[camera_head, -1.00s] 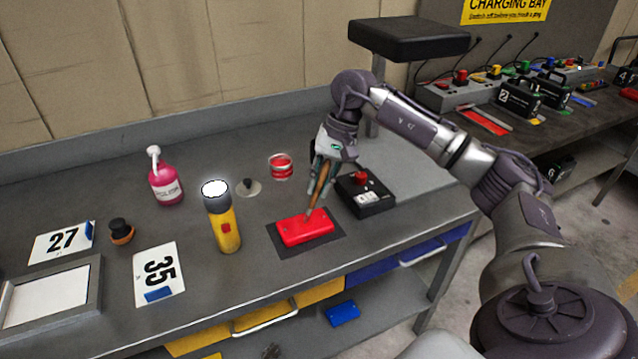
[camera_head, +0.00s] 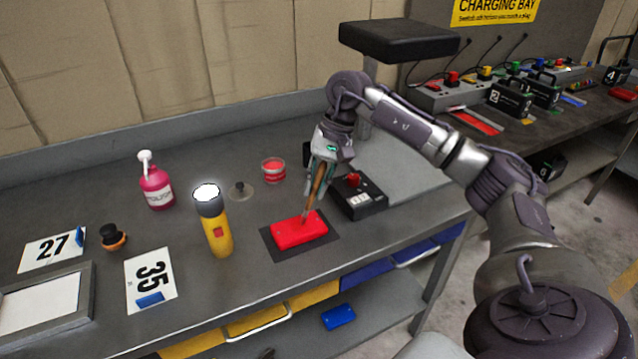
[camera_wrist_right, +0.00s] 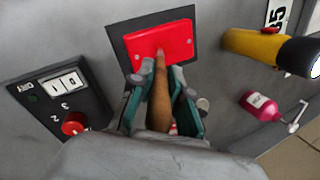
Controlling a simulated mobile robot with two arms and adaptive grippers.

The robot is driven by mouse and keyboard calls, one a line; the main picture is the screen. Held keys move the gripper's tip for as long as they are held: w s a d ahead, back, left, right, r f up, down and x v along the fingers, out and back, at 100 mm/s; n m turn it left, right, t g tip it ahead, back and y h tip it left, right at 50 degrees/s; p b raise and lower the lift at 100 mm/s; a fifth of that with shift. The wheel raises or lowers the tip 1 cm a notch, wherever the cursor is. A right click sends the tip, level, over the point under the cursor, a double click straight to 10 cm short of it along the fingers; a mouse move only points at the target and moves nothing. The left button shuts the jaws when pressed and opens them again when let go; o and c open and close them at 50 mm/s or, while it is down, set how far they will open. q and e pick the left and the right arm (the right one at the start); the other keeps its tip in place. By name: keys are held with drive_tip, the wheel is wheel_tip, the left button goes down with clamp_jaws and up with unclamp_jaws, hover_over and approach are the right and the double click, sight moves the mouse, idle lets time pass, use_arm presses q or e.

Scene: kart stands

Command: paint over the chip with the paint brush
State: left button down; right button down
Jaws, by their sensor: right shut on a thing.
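My right gripper (camera_head: 323,165) is shut on the brown wooden handle of the paint brush (camera_head: 318,187) above the bench. The brush points down, slightly tilted, with its tip at the top of the red panel (camera_head: 298,232). I cannot tell whether the tip touches it. The panel lies on a dark mat (camera_head: 272,250). In the right wrist view the brush handle (camera_wrist_right: 160,95) runs between the fingers toward the red panel (camera_wrist_right: 172,38). The chip itself cannot be made out; the brush tip may cover it. My left gripper is not in view.
A black box with a red knob (camera_head: 360,197) stands close right of the panel. A red paint pot (camera_head: 273,169) stands behind, its lid (camera_head: 240,191) beside it. A yellow flashlight (camera_head: 217,235) stands left. A pink bottle (camera_head: 157,188) is farther left.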

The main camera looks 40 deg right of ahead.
drive_tip(key=shift+w+a, duration=0.1)
drive_tip(key=shift+a, duration=0.3)
drive_tip(key=shift+a, duration=0.1)
drive_tip(key=shift+w+a, duration=0.2)
drive_tip(key=shift+a, duration=0.4)
drive_tip(key=shift+r, duration=0.1)
wheel_tip(320, 180, up, 7)
drive_tip(key=p, duration=0.4)
drive_tip(key=shift+p, duration=0.3)
